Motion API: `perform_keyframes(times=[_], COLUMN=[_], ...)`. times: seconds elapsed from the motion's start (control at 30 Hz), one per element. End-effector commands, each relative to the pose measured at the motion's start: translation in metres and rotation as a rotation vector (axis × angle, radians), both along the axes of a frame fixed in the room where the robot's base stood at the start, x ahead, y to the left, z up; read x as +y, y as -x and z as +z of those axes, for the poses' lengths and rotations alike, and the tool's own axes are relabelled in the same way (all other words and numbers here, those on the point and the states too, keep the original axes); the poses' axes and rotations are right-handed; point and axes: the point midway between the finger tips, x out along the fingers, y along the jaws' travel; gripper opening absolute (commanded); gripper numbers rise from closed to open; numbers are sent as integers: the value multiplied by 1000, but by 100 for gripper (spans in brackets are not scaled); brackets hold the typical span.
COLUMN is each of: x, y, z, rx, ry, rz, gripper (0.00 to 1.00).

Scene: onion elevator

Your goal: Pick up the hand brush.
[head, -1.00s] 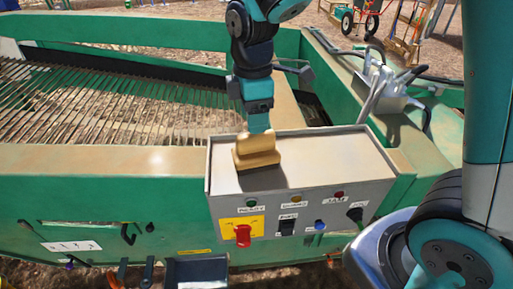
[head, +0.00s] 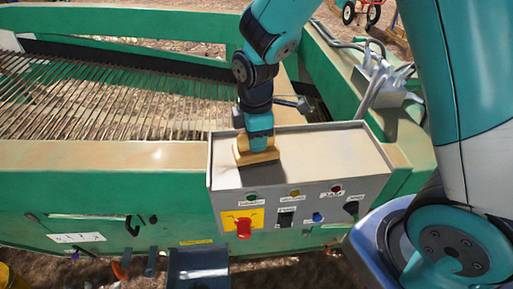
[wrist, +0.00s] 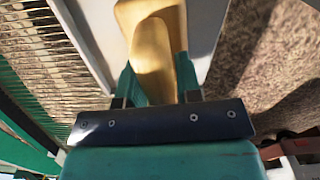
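The hand brush (head: 256,156), a tan wooden block with a raised grip, rests on the top of the grey control box, near its left end. My gripper (head: 258,143) points down at the brush from above, with its teal fingers at the raised grip. In the wrist view, the brush (wrist: 152,50) lies between the two fingers of my gripper (wrist: 155,82). One finger is on each side of the grip, very close to it. Part of the brush base shows beyond the right finger. I cannot tell whether the fingers press on the wood.
The grey control box (head: 325,150) has a raised rim and a front with a red switch (head: 243,228), knobs and lamps. Its top is clear right of the brush. The green machine frame (head: 100,185) and bar conveyor (head: 100,100) lie left. A grey lever assembly (head: 380,85) stands behind right.

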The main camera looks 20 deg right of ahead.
Motion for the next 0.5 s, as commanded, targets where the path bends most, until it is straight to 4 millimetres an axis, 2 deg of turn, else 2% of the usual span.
perform_keyframes(times=[0.03,0.1,0.13,0.5], x=[0,0,0,0], y=[0,0,0,-1], z=[0,0,0,6], rx=[0,0,0,-2], ry=[0,0,0,-1], rz=[0,0,0,0], gripper=[21,5,0,0])
